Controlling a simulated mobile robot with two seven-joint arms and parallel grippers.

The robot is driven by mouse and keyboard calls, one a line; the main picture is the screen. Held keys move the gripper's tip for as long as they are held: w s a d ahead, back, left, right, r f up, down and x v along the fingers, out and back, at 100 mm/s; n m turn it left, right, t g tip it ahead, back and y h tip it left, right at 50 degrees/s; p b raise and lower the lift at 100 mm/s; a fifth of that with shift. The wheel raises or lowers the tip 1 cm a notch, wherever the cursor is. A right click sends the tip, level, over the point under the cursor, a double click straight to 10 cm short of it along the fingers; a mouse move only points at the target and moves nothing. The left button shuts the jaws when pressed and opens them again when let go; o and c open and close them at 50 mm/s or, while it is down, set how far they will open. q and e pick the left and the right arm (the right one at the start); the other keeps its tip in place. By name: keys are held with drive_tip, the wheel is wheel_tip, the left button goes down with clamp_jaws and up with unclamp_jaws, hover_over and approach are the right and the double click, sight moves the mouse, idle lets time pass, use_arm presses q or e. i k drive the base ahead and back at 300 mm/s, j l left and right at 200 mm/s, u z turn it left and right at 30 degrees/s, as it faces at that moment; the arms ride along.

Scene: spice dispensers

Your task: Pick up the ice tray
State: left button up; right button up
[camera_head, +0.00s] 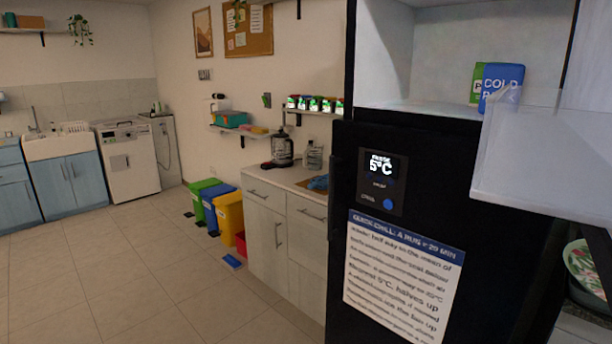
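I do not see anything I can make out as an ice tray. The black fridge (345,215) fills the right side, and its upper white compartment (430,75) is open. In it stand a blue pack marked "COLD PACK" (502,82) and a green pack (476,84) partly behind it. A pale translucent panel or bin (555,160) juts out at the right and hides part of the compartment; I cannot tell which it is. Neither of my grippers is in view.
A counter (270,180) with a dark jar (283,149) stands left of the fridge. Green (196,192), blue (210,206) and yellow (229,217) bins stand beside it. The tiled floor (120,270) at left is clear. A patterned plate (588,268) shows at far right.

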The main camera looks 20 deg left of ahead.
sight(320, 182)
drive_tip(key=i+j+u, duration=0.1)
drive_tip(key=j, duration=0.4)
drive_tip(key=i+j+u, duration=0.15)
drive_tip(key=i+j, duration=0.2)
drive_tip(key=i+j+u, duration=0.1)
drive_tip(key=i+j, duration=0.15)
drive_tip(key=j, duration=0.25)
drive_tip(key=i+j+z, duration=0.2)
drive_tip(key=z, duration=0.2)
drive_tip(key=i+j+z, duration=0.2)
drive_tip(key=z, duration=0.2)
drive_tip(key=i+j+z, duration=0.15)
drive_tip(key=j+z, duration=0.3)
drive_tip(key=l, duration=0.1)
